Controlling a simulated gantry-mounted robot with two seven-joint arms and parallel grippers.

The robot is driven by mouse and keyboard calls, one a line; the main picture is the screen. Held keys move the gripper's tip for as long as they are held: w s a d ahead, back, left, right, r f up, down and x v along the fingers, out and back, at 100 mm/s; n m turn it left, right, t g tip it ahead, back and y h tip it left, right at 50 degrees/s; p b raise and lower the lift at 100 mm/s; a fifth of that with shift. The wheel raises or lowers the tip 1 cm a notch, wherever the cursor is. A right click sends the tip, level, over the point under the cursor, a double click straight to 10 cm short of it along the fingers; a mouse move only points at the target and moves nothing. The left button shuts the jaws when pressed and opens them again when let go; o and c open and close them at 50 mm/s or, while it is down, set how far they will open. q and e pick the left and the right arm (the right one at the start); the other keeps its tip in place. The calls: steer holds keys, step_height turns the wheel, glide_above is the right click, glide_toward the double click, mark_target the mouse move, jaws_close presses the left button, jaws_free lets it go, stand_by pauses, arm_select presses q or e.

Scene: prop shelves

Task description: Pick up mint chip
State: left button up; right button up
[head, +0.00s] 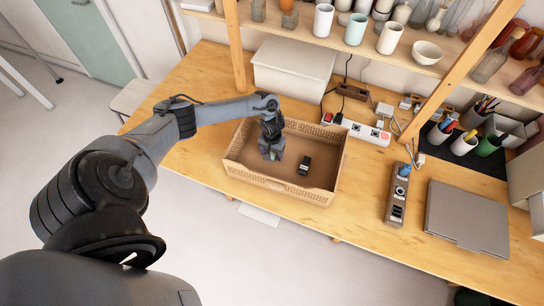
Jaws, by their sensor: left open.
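My left gripper (272,153) points down inside the brown crate (243,181), in its left half. It is open. A small pale greenish bit shows at its fingertips, but it is too small to tell if this is the mint chip or part of the gripper. A small black object (304,165) with a light mark lies on the crate floor to the right of the gripper, apart from it. No mint chip can be clearly made out. My right gripper is not in view.
The crate's walls surround the gripper. A white box (292,68) stands behind it, with a white power strip (356,128) to the right. A grey power strip (399,193) and a closed grey laptop (467,217) lie further right. A shelf with cups (355,29) hangs above the wooden table (200,135).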

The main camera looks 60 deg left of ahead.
arm_select(q)
steer(key=shift+f, duration=0.1)
steer(key=c, duration=1.1)
